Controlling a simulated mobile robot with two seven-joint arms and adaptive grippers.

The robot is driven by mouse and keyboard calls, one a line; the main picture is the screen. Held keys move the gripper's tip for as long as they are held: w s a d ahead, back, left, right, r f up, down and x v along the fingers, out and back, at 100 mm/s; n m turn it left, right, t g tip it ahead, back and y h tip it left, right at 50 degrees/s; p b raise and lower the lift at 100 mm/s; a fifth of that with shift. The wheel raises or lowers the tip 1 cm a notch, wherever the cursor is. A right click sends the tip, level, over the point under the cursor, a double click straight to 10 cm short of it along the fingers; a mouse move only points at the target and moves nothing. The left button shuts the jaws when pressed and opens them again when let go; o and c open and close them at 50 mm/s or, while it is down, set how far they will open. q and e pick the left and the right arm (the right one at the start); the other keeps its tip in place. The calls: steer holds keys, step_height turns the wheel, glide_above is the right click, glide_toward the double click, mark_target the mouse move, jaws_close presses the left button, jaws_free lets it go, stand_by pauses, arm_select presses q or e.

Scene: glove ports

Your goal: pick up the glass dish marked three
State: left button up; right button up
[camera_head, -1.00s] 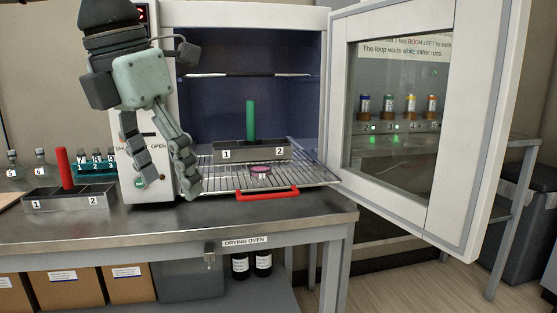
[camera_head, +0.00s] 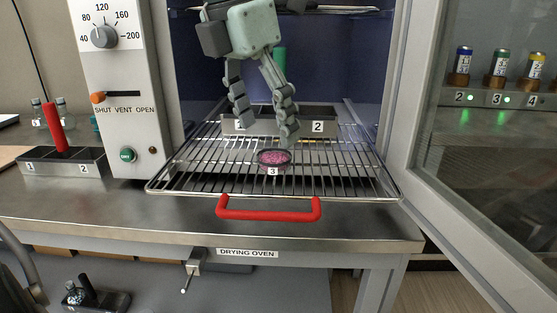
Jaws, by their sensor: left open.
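The glass dish marked three (camera_head: 274,159) is a small round dish with pink contents and a dark rim, and its white label reads 3. It lies on the pulled-out wire shelf (camera_head: 340,178) of the drying oven, near the front middle. My left gripper (camera_head: 266,134) hangs from above with its two grey fingers spread, open and empty. In the picture its fingertips are just above and behind the dish; I cannot tell the exact gap. My right gripper does not show as a gripper I can identify.
A metal holder (camera_head: 262,124) marked 1 and 2, with a green handle, stands behind the dish. The shelf's red handle (camera_head: 268,212) is in front. The oven door (camera_head: 425,150) stands open at right. Another holder (camera_head: 60,164) with a red handle stands at left.

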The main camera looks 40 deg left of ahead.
mark_target(274, 161)
arm_select(q)
steer(key=x, duration=0.5)
steer(key=shift+w+a, duration=0.1)
steer(key=c, duration=1.2)
steer(key=shift+r, duration=0.1)
